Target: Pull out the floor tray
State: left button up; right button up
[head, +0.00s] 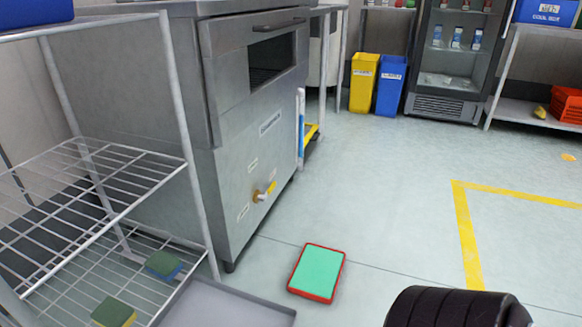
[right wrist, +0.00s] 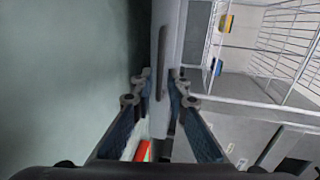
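A grey floor tray (head: 228,305) lies low beside the wire rack at the bottom of the head view; its near part is cut off by the frame. In the right wrist view, a pale grey slotted panel (right wrist: 162,60) runs down between the fingers of my right gripper (right wrist: 160,82). It may be the tray's wall, but I cannot tell for sure. The right fingers stand apart on either side of the panel, and contact is not clear. My left gripper is not in view.
A red-rimmed green pad (head: 317,272) lies on the floor right of the tray. The wire rack (head: 120,218) holds sponges (head: 163,264) on its lower shelf. A steel cabinet (head: 235,170) stands behind. Yellow (head: 363,85) and blue bins (head: 390,87) are at the back; open floor lies right.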

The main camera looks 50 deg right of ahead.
jog(key=v, duration=0.5)
jog(key=shift+s+d+r, duration=0.1)
jog(key=shift+s+d, duration=0.05)
jog(key=shift+s, duration=0.2)
